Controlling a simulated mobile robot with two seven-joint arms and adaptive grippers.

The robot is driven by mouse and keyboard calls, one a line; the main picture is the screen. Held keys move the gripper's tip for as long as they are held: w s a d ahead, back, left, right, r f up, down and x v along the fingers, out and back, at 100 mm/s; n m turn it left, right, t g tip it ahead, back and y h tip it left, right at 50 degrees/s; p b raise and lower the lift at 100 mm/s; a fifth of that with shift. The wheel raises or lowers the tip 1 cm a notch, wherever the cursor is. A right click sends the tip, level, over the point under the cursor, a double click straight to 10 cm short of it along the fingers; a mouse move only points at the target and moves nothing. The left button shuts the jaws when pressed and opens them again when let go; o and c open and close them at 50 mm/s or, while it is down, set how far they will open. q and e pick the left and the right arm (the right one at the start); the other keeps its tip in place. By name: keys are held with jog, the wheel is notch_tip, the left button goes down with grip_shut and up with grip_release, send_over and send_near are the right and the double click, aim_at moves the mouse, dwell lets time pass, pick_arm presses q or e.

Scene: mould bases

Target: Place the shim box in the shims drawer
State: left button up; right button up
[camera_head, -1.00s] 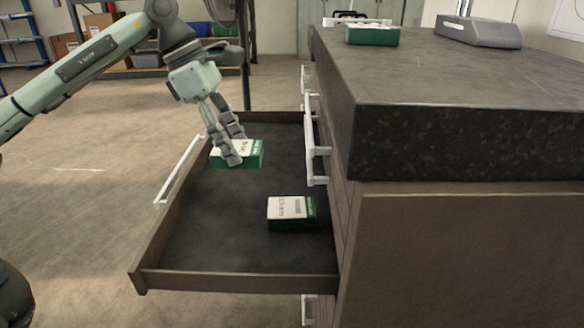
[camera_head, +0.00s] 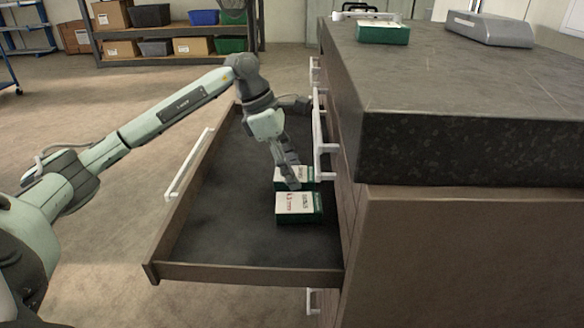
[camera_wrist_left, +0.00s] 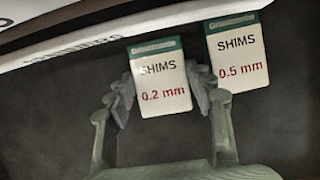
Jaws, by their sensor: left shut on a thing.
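The shim box (camera_head: 284,178), white and green, is in my left gripper (camera_head: 291,182), which is shut on it inside the open drawer (camera_head: 215,220). In the left wrist view the held box (camera_wrist_left: 160,85) reads "SHIMS 0.2 mm" and sits between the two fingers. A second shim box (camera_head: 299,206) lies on the drawer floor just in front of it. In the wrist view that box (camera_wrist_left: 238,55) reads "SHIMS 0.5 mm" and lies to the right, a narrow gap apart. The held box is low in the drawer; I cannot tell whether it touches the floor. My right gripper is not in view.
The dark-topped cabinet (camera_head: 440,90) stands at the right, its white handles (camera_head: 322,145) close to my left gripper. Another green and white box (camera_head: 383,33) and a grey device (camera_head: 489,29) are on top. The drawer's left and front floor is bare.

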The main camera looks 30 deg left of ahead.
pick_arm(q)
jog(key=shift+f, duration=0.1)
jog(key=o, duration=1.3)
jog(key=v, duration=1.2)
jog(key=shift+s, duration=0.1)
